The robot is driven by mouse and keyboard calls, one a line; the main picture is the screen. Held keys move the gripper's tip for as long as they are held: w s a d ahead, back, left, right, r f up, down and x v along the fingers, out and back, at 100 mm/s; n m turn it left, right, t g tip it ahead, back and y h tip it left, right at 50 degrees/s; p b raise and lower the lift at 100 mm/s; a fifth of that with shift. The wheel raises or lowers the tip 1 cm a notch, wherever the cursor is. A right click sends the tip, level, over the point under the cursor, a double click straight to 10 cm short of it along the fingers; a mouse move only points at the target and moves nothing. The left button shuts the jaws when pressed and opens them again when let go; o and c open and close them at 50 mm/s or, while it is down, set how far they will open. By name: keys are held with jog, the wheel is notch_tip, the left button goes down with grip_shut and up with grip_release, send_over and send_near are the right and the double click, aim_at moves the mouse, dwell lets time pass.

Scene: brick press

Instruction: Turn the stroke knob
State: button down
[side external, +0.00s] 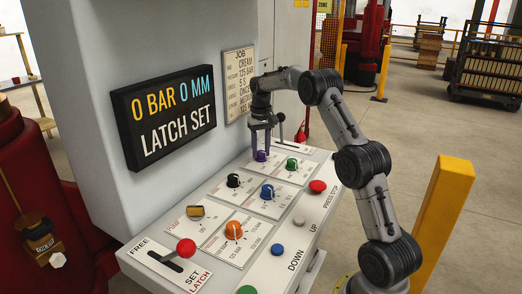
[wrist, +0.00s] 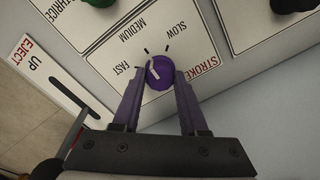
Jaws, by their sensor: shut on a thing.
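The stroke knob (wrist: 160,70) is purple with a white pointer mark. It sits on a white plate lettered FAST, MEDIUM, SLOW and STROKE in the wrist view. The mark lies on the knob's left side in that picture, on the side of FAST; its exact setting is hard to tell. My gripper (wrist: 161,82) is shut on the knob, one purple finger on each side. In the side external view the knob (side external: 261,156) shows at the panel's far end, below my downward-pointing gripper (side external: 260,151).
The sloping panel carries black (side external: 233,181), blue (side external: 267,192), green (side external: 292,164) and orange (side external: 233,230) knobs and a red-balled lever (side external: 186,248). An eject lever (wrist: 75,133) stands near my gripper. The display (side external: 170,115) reads 0 BAR 0 MM, LATCH SET.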

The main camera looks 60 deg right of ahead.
aim_at(261, 151)
jog(key=shift+r, duration=0.15)
jog(key=shift+c, duration=2.2)
grip_release()
notch_tip(261, 151, up, 14)
